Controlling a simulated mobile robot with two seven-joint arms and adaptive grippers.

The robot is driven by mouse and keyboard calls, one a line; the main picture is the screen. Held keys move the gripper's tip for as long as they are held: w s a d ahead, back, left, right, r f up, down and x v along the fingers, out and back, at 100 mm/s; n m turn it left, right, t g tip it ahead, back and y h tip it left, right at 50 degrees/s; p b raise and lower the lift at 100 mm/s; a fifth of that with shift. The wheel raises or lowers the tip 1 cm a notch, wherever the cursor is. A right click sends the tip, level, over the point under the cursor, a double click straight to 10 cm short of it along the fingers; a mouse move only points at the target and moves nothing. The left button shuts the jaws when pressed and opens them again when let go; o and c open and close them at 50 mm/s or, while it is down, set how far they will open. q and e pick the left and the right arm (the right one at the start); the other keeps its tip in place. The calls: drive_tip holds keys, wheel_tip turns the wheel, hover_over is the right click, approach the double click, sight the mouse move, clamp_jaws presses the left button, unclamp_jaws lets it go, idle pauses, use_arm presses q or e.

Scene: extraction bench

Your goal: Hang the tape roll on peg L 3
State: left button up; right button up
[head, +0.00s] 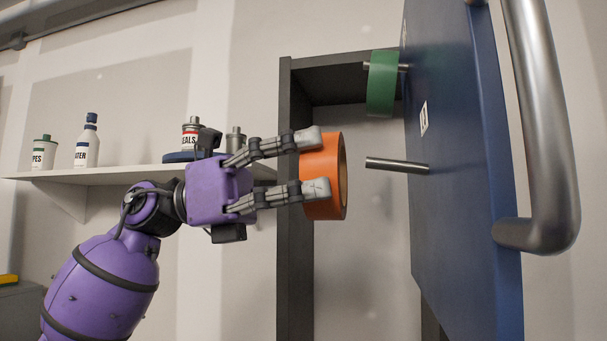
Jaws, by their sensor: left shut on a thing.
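My left gripper (316,162) is shut on an orange tape roll (323,176), its two fingers gripping the roll from above and below. The roll is held upright in the air, its open side facing right. A bare metal peg (396,165) sticks out leftward from the blue door panel (460,190), a short gap to the right of the roll and at about its height. A label (424,118) on the panel, only partly readable, is above this peg. A green tape roll (381,84) hangs on another peg higher up. My right gripper is not in view.
A large metal handle (545,120) stands out from the panel at right. A dark frame (296,250) stands behind the orange roll. A white shelf (130,174) at left carries a bottle (87,142) and several cans.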

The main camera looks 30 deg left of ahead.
use_arm(q)
drive_tip(key=shift+f+p+x, duration=0.1)
drive_tip(key=shift+f+x, duration=0.15)
drive_tip(key=shift+x, duration=0.8)
drive_tip(key=shift+f+p+x, duration=0.15)
drive_tip(key=shift+f+x, duration=0.1)
drive_tip(key=shift+x, duration=0.8)
drive_tip(key=shift+f+p+x, duration=0.1)
drive_tip(key=shift+f+x, duration=0.15)
drive_tip(key=shift+x, duration=0.8)
drive_tip(key=shift+w+d+f, duration=0.1)
drive_tip(key=shift+d+f, duration=0.15)
drive_tip(key=shift+d, duration=0.2)
drive_tip(key=shift+w+d+f, duration=0.1)
drive_tip(key=shift+d+f, duration=0.1)
drive_tip(key=shift+d, duration=0.25)
drive_tip(key=shift+f, duration=0.1)
drive_tip(key=o, duration=1.3)
drive_tip(key=v, duration=1.2)
